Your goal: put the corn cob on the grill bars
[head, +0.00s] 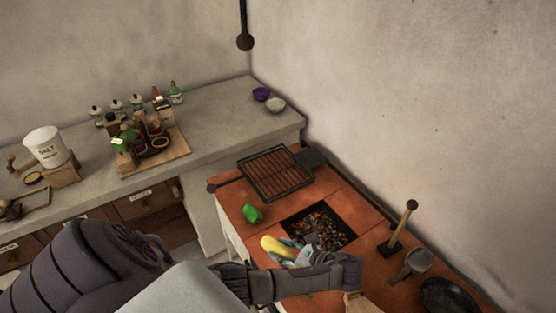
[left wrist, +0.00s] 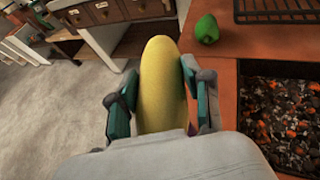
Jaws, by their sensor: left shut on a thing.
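The yellow corn cob (head: 277,246) is held in my left gripper (head: 291,252), above the front edge of the orange-tiled hearth. In the left wrist view the corn cob (left wrist: 160,85) stands between the two teal fingers of the left gripper (left wrist: 160,108), which are shut on it. The grill bars (head: 275,172) are a dark rectangular grate with a handle, lying on the hearth beyond the coal pit. A corner of the grill bars (left wrist: 275,10) shows at the top right of the left wrist view. My right gripper is not seen.
A green pepper (head: 252,214) lies on the tiles between the corn cob and the grate. An open pit of coals (head: 318,228) is beside the gripper. A wooden-handled tool (head: 402,225), a metal cup (head: 418,261) and a dark pan (head: 447,296) stand at the right.

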